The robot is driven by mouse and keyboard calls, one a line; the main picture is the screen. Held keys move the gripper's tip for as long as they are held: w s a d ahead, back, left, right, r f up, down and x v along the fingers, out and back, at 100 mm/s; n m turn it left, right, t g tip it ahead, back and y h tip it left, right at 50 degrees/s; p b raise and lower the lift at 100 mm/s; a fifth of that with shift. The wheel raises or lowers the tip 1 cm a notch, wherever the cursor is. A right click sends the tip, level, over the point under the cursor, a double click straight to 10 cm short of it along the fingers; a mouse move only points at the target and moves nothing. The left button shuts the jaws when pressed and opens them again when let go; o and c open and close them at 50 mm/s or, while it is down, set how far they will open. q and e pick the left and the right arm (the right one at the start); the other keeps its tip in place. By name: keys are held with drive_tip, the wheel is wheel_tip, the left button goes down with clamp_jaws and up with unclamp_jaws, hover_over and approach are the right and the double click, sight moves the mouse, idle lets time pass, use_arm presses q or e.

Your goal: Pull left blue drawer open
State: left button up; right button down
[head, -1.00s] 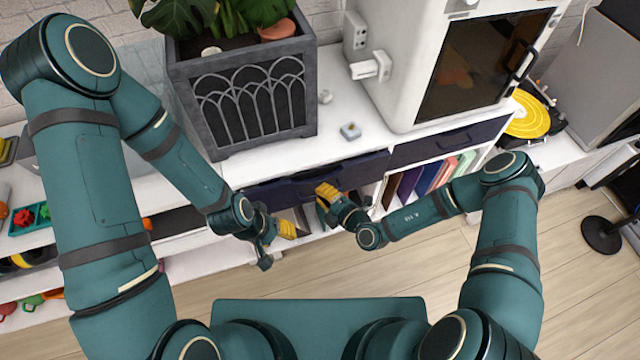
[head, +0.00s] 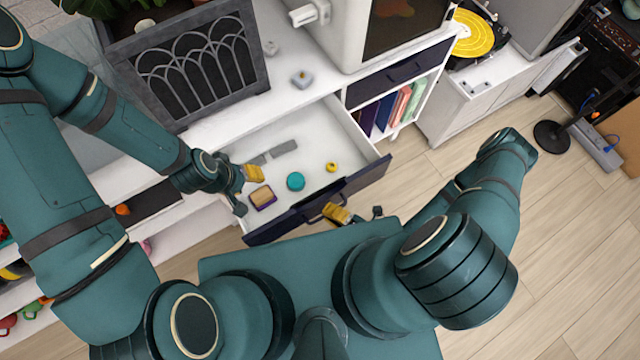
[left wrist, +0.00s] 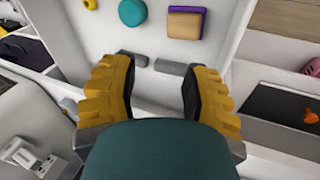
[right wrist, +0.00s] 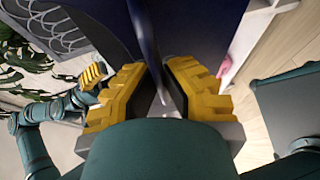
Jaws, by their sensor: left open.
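The left blue drawer (head: 365,184) is pulled far out in the head view. Its white inside shows, with its dark blue front facing my base. My right gripper (head: 350,212) is at the front's handle. In the right wrist view the handle (right wrist: 160,88) runs between its yellow fingers, which are closed in on it. My left gripper (head: 248,189) is open and empty over the left end of the drawer. The left wrist view shows its spread fingers (left wrist: 158,85) above the white drawer inside.
In the drawer lie a teal round thing (head: 295,181), a yellow ring (head: 331,167), a tan and purple block (head: 262,196) and grey bars (head: 284,147). The right blue drawer (head: 405,68) is shut. A planter (head: 200,70) stands on the cabinet top.

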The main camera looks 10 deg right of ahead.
drive_tip(key=shift+s+d, duration=0.25)
drive_tip(key=shift+s, duration=0.85)
drive_tip(key=c, duration=1.1)
unclamp_jaws()
drive_tip(key=shift+o, duration=0.2)
drive_tip(key=shift+d, duration=0.1)
drive_tip(key=v, duration=1.2)
